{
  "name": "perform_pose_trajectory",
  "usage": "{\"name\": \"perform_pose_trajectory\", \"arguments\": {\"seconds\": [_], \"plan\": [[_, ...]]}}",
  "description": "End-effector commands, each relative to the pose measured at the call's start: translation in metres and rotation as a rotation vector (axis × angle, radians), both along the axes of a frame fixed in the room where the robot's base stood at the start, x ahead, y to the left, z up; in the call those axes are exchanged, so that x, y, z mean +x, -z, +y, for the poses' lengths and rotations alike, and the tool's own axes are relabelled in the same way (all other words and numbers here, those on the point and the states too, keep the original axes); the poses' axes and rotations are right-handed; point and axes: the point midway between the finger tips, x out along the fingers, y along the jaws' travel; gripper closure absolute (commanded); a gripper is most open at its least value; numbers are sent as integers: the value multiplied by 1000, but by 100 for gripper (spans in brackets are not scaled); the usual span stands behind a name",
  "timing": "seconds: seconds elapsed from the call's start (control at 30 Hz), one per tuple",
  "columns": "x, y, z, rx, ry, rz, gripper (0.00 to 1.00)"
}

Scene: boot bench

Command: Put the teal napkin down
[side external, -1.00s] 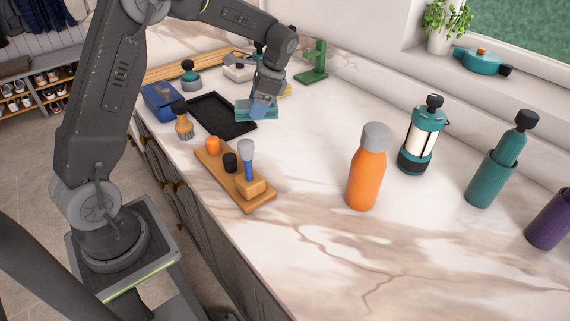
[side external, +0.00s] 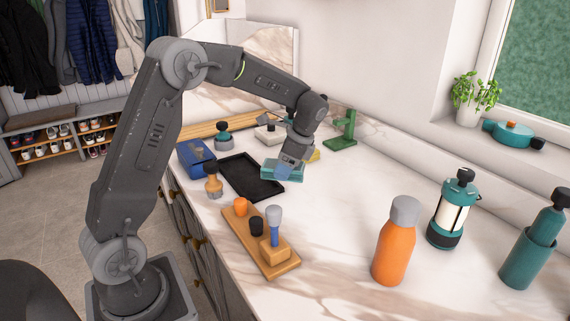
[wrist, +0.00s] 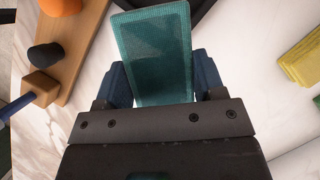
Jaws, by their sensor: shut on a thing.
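The teal napkin (side external: 284,169) is a flat folded rectangle at the right edge of the black tray, over the marble counter. In the wrist view the napkin (wrist: 155,55) stands out between the two blue fingers, with its woven face showing. My gripper (side external: 287,165) is shut on the napkin, one finger on each side of it. It also shows at the bottom of the wrist view (wrist: 155,85). I cannot tell whether the napkin touches the counter.
A black tray (side external: 250,178) lies left of the napkin. A yellow sponge-like block (side external: 314,155) and a green stand (side external: 342,130) are behind. An orange bottle (side external: 395,245) and a lantern (side external: 452,210) stand right; the counter between is clear.

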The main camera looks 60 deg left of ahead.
Motion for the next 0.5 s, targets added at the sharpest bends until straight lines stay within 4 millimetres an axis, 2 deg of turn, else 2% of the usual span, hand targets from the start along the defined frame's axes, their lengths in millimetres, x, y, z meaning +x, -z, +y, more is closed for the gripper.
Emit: {"name": "perform_pose_trajectory", "arguments": {"seconds": [0.1, 0.3, 0.5], "plan": [[-2, -12, 34, 3, 210, -3, 60], [-9, -30, 82, 3, 535, -4, 60], [-14, -42, 111, 3, 742, -2, 60]]}}
